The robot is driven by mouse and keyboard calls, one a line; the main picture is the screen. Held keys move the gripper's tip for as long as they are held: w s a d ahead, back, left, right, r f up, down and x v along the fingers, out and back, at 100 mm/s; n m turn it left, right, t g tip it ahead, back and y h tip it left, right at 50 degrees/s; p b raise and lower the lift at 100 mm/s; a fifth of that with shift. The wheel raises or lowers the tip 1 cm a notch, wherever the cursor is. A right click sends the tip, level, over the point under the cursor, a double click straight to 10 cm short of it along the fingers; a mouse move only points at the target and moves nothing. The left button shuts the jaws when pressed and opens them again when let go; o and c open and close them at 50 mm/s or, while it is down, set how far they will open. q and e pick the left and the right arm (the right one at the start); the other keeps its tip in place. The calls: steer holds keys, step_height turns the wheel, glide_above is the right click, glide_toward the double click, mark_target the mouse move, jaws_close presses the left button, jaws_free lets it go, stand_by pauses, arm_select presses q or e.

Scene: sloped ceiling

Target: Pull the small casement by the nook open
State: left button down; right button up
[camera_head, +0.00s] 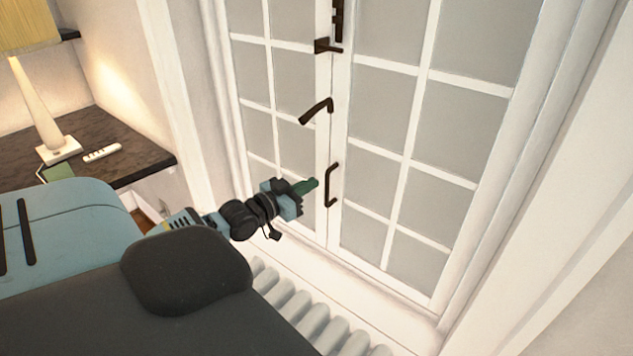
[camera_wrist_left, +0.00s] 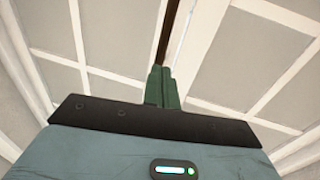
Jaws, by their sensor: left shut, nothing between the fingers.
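The white casement window (camera_head: 408,68) has two paned leaves that meet at a middle stile, and both look closed. A dark bow-shaped pull handle (camera_head: 332,185) sits low on the right leaf beside the meeting line. A dark lever handle (camera_head: 317,110) sits higher, tilted down to the left. My left gripper (camera_head: 313,184) is shut and empty, its green fingertips just left of the pull handle; I cannot tell whether they touch it. In the left wrist view the shut green fingers (camera_wrist_left: 162,88) point at the white window frame (camera_wrist_left: 195,45). My right gripper is not in view.
A dark latch (camera_head: 328,46) sits higher on the stile. A white ribbed radiator (camera_head: 300,308) stands below the sill. At left, a dark shelf (camera_head: 130,160) holds a lamp (camera_head: 40,110) and a white remote (camera_head: 101,153). A white post (camera_head: 550,200) stands at right.

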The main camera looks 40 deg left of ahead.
arm_select(q)
steer(key=shift+w+d, duration=0.1)
steer(key=shift+w, duration=1.3)
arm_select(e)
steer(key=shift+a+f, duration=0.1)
